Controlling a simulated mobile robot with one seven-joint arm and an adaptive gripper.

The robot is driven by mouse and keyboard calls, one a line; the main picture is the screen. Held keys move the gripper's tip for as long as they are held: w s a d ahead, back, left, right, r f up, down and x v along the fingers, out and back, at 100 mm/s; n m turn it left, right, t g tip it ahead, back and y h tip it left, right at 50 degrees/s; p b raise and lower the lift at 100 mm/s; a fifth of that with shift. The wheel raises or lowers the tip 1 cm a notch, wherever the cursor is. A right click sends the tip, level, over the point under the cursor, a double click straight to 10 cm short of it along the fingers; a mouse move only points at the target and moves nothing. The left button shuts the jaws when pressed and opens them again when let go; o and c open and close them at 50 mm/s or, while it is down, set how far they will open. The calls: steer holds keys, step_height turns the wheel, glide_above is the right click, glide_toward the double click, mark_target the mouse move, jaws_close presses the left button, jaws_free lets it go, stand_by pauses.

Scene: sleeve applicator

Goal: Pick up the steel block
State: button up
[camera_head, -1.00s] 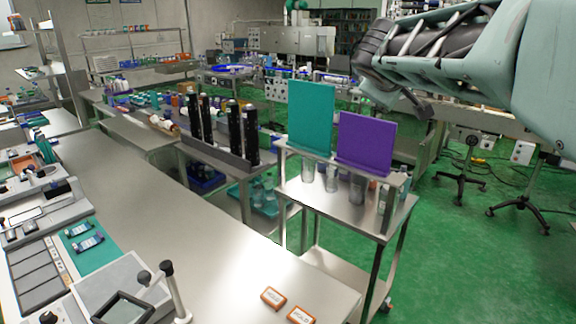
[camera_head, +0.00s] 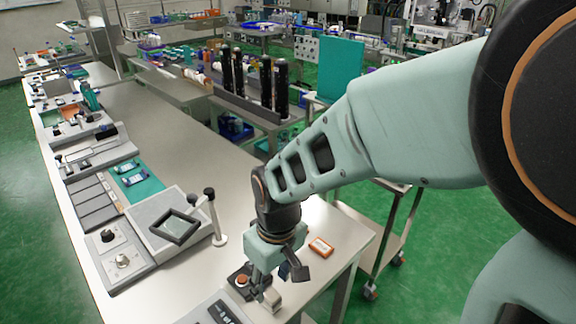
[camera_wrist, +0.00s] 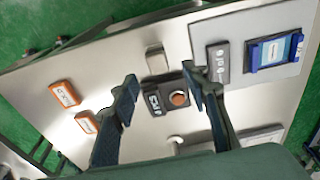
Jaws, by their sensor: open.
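The steel block (camera_wrist: 156,61) is a small pale metal block on the steel table, just above the black button box in the wrist view. In the head view the steel block (camera_head: 272,299) shows close to the fingers, near the table's front edge. My gripper (camera_head: 272,277) points down over this part of the table. In the wrist view my gripper (camera_wrist: 160,74) has its two dark fingers apart, with nothing held between them. The block shows between and slightly beyond the fingertips. Whether a finger touches it cannot be told.
A black box with an orange button (camera_wrist: 178,98) sits right beside the block. Two orange-edged boxes (camera_wrist: 64,93) lie to the left in the wrist view. A grey panel with a blue-framed device (camera_wrist: 272,51) is at right. A lever fixture (camera_head: 175,225) stands farther back.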

mark_target(272, 295)
step_height(272, 295, down, 2)
steer(key=shift+w+f, duration=0.15)
steer(key=shift+f, duration=0.1)
steer(key=shift+w+a+f, duration=0.1)
steer(key=shift+f, duration=2.45)
steer(key=shift+c, duration=0.4)
jaws_close()
